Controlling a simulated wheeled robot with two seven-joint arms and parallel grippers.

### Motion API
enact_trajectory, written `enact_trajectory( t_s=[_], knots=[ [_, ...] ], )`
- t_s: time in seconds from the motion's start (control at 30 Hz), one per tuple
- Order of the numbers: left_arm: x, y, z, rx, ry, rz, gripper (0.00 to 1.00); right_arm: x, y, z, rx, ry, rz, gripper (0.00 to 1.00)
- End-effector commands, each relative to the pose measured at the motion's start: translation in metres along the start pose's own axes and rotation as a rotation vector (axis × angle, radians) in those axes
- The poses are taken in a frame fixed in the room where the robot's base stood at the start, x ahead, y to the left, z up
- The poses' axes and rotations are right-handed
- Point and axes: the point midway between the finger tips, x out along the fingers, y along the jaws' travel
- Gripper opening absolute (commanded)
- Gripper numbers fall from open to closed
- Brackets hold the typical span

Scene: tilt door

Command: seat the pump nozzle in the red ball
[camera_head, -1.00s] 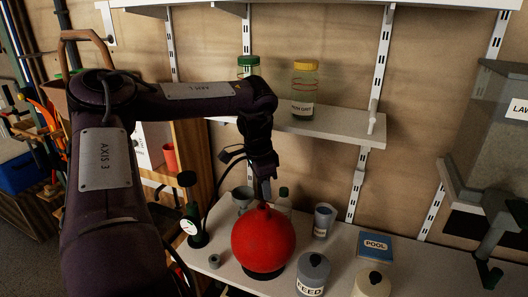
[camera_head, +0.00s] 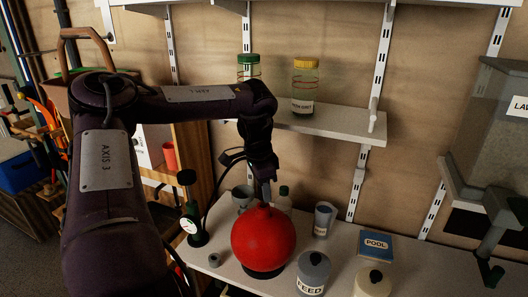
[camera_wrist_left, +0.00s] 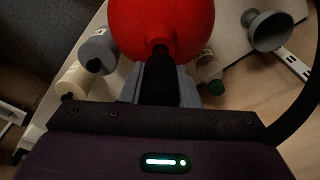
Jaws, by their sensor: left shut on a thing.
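The red ball (camera_head: 263,240) rests on a dark ring on the white bench. My left gripper (camera_head: 264,192) points down just above the top of the ball. In the left wrist view my left gripper (camera_wrist_left: 158,88) is shut on the dark pump nozzle (camera_wrist_left: 159,72), whose end meets a raised spot on the red ball (camera_wrist_left: 185,22). I cannot tell how deep the nozzle tip sits, as the nozzle body hides it. The pump (camera_head: 193,222) with a white gauge stands left of the ball, and a dark hose runs from it. My right gripper is not in view.
A shelf (camera_head: 340,125) holds jars above.

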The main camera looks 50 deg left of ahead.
Motion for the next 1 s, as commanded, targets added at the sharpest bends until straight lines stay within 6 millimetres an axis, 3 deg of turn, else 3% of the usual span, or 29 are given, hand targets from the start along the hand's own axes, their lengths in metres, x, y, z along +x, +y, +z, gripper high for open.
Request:
enact_trajectory(
  t_s=[1.0],
  knots=[
    [0.026,0.000,0.003,0.000,0.001,0.001,0.05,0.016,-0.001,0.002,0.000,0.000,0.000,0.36]
  ],
)
